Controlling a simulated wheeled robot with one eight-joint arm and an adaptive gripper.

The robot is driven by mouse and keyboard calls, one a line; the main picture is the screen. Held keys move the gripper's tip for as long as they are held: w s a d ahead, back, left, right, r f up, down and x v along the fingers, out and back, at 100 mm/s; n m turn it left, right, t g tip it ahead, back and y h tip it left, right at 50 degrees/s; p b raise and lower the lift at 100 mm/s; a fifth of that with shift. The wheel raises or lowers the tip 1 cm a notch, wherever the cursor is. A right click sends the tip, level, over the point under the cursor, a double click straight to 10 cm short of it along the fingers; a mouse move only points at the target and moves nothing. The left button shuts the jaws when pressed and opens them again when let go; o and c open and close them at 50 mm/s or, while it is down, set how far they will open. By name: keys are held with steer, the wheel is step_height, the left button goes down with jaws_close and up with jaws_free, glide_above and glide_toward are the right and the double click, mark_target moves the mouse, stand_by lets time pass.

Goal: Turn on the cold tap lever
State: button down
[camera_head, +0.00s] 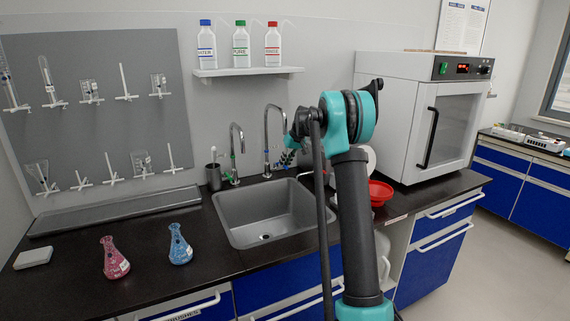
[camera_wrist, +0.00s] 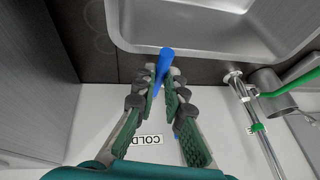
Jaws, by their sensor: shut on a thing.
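The blue cold tap lever (camera_wrist: 165,62) lies between my gripper's fingertips in the wrist view. My gripper (camera_wrist: 163,78) is shut on it, with the two green-padded fingers one on each side. A COLD label (camera_wrist: 147,140) shows on the white surface between the fingers. In the head view, the right-hand tall tap (camera_head: 267,135) stands behind the sink, and my gripper (camera_head: 286,159) is just right of it. My arm hides part of that area, and the lever's exact tilt cannot be told.
The grey sink (camera_head: 225,222) is below the taps. A second tap with green parts (camera_head: 235,150) stands left of the cold one. A red bowl (camera_head: 380,191) is right of my arm. Two flasks, pink (camera_head: 115,262) and blue (camera_head: 179,247), stand on the left counter.

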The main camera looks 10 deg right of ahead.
steer(key=shift+d, duration=0.1)
steer(key=w+d+n+g+y, duration=0.1)
steer(key=w+d+n+g, duration=0.2)
steer(key=n, duration=0.4)
steer(key=shift+w+d+n+y, duration=0.35)
steer(key=shift+w+d, duration=0.25)
steer(key=shift+d, duration=0.3)
steer(key=c, duration=1.6)
jaws_free()
steer(key=v, duration=1.2)
steer(key=shift+a, duration=0.1)
